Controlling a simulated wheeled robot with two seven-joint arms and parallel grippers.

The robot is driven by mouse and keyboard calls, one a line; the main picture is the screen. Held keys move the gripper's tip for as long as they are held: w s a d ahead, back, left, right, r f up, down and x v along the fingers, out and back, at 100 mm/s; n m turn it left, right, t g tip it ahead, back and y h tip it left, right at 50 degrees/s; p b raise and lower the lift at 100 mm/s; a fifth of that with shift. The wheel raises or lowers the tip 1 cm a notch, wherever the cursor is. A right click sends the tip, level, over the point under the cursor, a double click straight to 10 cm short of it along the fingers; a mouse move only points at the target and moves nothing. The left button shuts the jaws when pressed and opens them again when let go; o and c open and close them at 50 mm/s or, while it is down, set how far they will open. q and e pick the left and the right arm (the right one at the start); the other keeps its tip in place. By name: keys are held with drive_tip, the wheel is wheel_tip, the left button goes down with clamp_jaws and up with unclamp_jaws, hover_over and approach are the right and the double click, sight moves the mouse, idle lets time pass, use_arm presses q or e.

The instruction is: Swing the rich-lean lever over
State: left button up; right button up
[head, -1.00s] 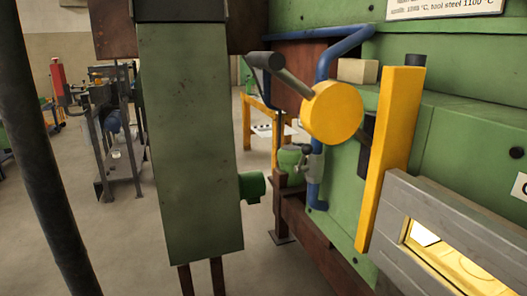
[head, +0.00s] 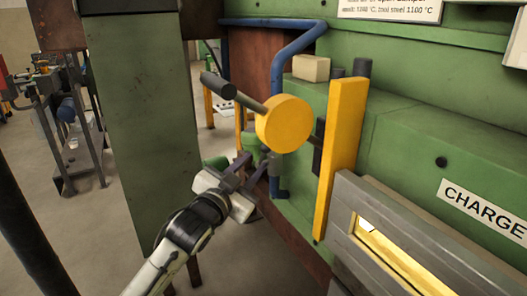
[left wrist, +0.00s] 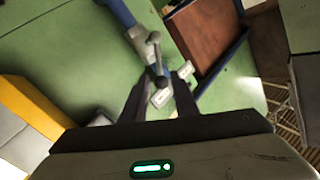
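The small grey lever with ball ends (left wrist: 156,58) is on a valve on the blue pipe (left wrist: 122,12). In the left wrist view it lies ahead of my left gripper (left wrist: 160,88), between the two finger lines. Two small white tags (left wrist: 160,97) sit beside it; their print is too small to read. My left gripper (head: 252,165) is open, its dark fingers apart. In the head view it is in front of the valve at the lower blue pipe (head: 279,120) and hides most of the lever. I cannot tell whether the fingers touch it. My right gripper is out of view.
A yellow disc (head: 284,124) on a bar with a dark handle (head: 217,86) juts out just above my left gripper. A yellow upright (head: 341,150) and the grey-framed glowing furnace opening (head: 375,240) are to the right. A green column (head: 150,130) stands at left.

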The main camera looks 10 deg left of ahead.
sight(263, 154)
use_arm(q)
drive_tip(key=x, duration=0.7)
drive_tip(key=shift+w+d+f+p, duration=0.1)
drive_tip(key=shift+w+p, duration=0.05)
drive_tip(key=shift+p, duration=0.15)
clamp_jaws()
